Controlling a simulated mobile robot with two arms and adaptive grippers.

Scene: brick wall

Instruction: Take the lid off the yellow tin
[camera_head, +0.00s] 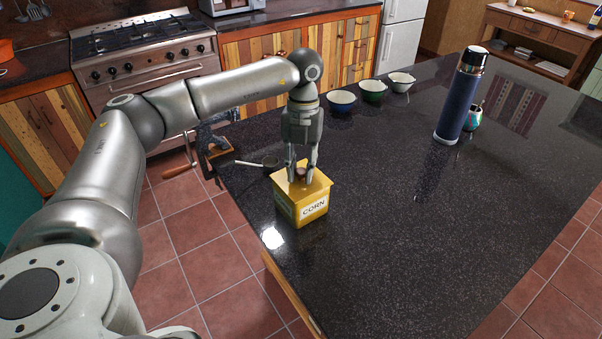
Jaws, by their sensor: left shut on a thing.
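The yellow tin (301,207), marked CORN, stands upright on the dark countertop near its left edge. Its yellow lid (317,181) sits on top, with a small brown knob (300,172) in the middle. My left gripper (301,175) comes down from above, with its fingers on either side of the knob and shut on it. The lid appears seated on the tin, with no clear gap. My right gripper is not in view.
A small pan with a pale handle (249,164) lies just behind the tin. Several bowls (341,101) line the counter's far left edge. A blue flask (460,100) and a small patterned cup (474,118) stand further right. The counter's middle and front are clear.

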